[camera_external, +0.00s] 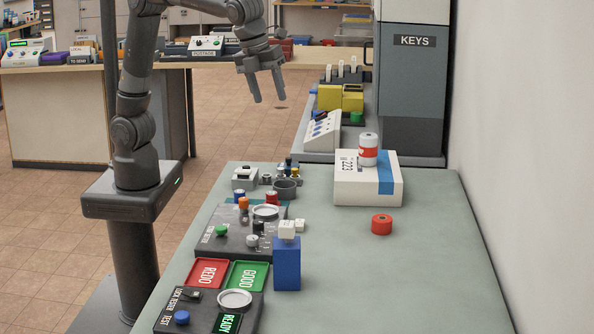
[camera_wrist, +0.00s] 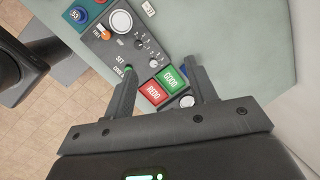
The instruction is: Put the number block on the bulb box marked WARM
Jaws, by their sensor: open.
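My gripper (camera_external: 268,98) hangs open and empty in the air, fingers down, high above and behind the bench in the external view. Its two spread fingers also show in the wrist view (camera_wrist: 163,82). A small white block (camera_external: 287,230) sits on top of an upright blue box (camera_external: 287,265) near the middle of the bench. Another small white block (camera_external: 299,225) shows just beside it. A white block with dark marks (camera_wrist: 149,8) is at the top of the wrist view. I cannot read a number on the blocks or the word WARM on any box.
A white parcel (camera_external: 350,193) with a blue stripe carries a red-and-white can (camera_external: 368,150). A red roll (camera_external: 382,224) lies before it. Green GOOD (camera_external: 248,276) and red REDO (camera_external: 207,273) trays and test panels (camera_external: 235,240) fill the left. The front right is clear.

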